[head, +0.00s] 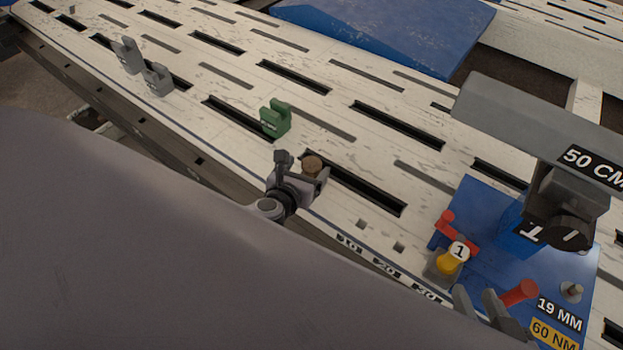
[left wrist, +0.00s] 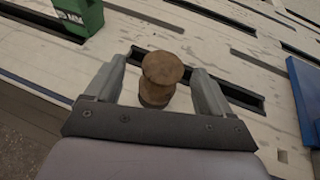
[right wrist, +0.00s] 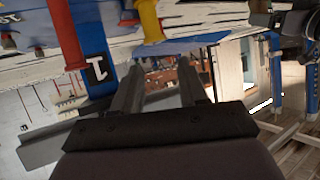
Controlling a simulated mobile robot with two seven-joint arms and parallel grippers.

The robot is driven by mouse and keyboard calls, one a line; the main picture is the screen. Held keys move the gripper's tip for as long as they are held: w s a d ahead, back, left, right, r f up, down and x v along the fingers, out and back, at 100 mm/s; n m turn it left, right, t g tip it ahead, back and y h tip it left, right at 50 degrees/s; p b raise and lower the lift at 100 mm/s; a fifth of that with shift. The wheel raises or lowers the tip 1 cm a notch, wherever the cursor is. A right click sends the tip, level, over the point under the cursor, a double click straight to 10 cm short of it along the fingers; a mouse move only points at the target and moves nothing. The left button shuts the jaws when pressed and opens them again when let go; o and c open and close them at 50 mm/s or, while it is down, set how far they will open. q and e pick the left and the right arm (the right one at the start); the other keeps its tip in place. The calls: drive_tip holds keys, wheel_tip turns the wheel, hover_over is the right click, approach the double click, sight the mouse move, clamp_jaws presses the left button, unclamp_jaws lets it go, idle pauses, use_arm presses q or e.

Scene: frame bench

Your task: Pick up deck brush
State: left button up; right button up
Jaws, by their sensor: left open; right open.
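The deck brush looks like a short brown knob with a rounded top (left wrist: 162,70), standing on the slotted pale bench top. Bristles are not visible. My left gripper (head: 301,170) is open, with its fingers on either side of the knob in the left wrist view; I cannot tell whether they touch it. My right gripper (head: 478,298) is open and empty, low at the blue board near a yellow-handled piece. In the right wrist view its fingers (right wrist: 160,72) have nothing between them.
A green block (head: 275,119) stands beyond the brush, and grey blocks (head: 157,80) stand far left. The blue board (head: 588,262) at right carries red and yellow pieces (head: 452,259). A grey bar labelled 50 CM (head: 530,110) rises above it. A blue sheet (head: 385,30) lies behind.

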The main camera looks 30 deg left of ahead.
sight(313, 163)
use_arm(q)
drive_tip(key=b+x, duration=0.1)
drive_tip(key=x, duration=0.1)
drive_tip(key=b+x, duration=0.1)
drive_tip(key=x, duration=0.1)
drive_tip(key=shift+s+d+f, duration=0.1)
drive_tip(key=shift+d+f, duration=0.05)
drive_tip(key=shift+w+f, duration=0.15)
drive_tip(key=shift+w, duration=0.4)
drive_tip(key=c, duration=1.2)
use_arm(e)
drive_tip(key=shift+w+a+f+y, duration=0.2)
drive_tip(key=shift+a+y, duration=0.1)
drive_tip(key=shift+a, duration=0.2)
drive_tip(key=shift+w+a+f+y, duration=0.2)
drive_tip(key=shift+a+y, duration=0.1)
drive_tip(key=shift+a, duration=0.2)
drive_tip(key=shift+r, duration=0.1)
